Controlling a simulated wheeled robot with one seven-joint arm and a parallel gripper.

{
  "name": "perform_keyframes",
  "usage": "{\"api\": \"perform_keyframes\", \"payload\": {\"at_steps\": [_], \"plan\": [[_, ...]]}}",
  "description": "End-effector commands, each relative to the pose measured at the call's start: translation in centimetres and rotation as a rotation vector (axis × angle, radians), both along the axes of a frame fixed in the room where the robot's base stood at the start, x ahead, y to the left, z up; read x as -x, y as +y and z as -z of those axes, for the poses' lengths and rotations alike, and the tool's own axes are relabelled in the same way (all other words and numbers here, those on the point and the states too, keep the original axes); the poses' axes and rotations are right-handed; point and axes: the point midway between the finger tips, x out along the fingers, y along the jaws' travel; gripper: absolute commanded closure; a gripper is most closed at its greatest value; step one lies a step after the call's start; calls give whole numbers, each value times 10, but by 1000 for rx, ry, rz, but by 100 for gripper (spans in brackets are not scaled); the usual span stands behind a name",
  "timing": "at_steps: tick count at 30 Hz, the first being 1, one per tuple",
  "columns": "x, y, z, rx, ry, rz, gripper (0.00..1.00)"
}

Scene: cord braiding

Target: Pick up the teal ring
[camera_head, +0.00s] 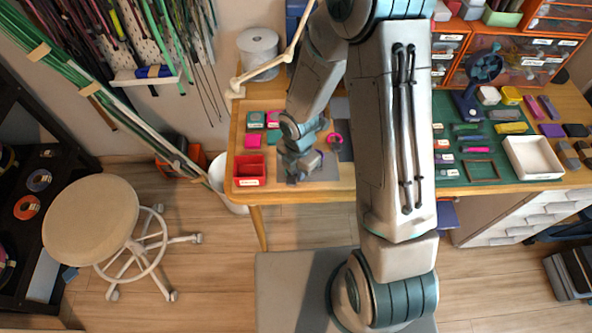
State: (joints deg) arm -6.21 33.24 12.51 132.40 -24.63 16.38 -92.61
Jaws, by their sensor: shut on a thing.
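My gripper (299,178) points down over the grey mat (325,172) near the table's front edge. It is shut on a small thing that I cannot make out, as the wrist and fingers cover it. I cannot clearly pick out a teal ring in this view. A magenta ring (335,139) lies just right of my wrist, apart from the gripper.
A red tray (249,170) stands left of my gripper on the wooden table (240,135). Small pink and teal pieces lie behind it. My arm hides the table's middle. A white tray (533,157) is far right.

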Motion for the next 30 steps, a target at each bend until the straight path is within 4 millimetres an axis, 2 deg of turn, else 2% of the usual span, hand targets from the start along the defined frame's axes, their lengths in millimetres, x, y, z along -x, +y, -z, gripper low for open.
{"api": "perform_keyframes", "payload": {"at_steps": [5,9,21,30], "plan": [[-1,-1,-17,-1,-4,3,100],[-1,-4,-43,2,-4,5,100],[4,-74,-83,2,-2,7,100],[6,-107,-102,1,-1,4,100]]}}
